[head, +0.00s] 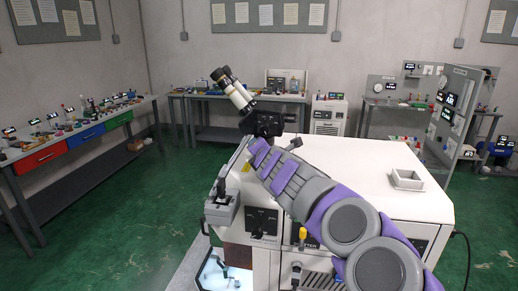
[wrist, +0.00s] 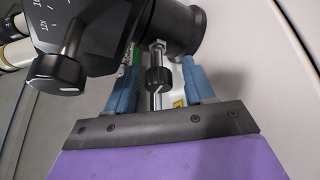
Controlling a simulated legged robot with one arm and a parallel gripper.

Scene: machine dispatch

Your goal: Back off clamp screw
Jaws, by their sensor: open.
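The clamp screw shows in the wrist view as a small black ribbed knob (wrist: 157,80) on a bright metal shaft, below a black microscope-like body (wrist: 165,25). My gripper (wrist: 158,76) is open, with one blue finger on each side of the knob. Gaps show between the knob and both fingers, so it does not look gripped. In the head view the white tube with a black eyepiece (head: 238,95) tilts up and left from the black mount (head: 262,124). My arm reaches to this mount, and the fingers and screw cannot be made out there.
A larger black knob (wrist: 57,76) sits left of the fingers. The white machine top (head: 345,155) is mostly clear and carries a small white tray (head: 407,180). A workbench with coloured drawers (head: 88,135) stands along the left wall. Green floor is open at left.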

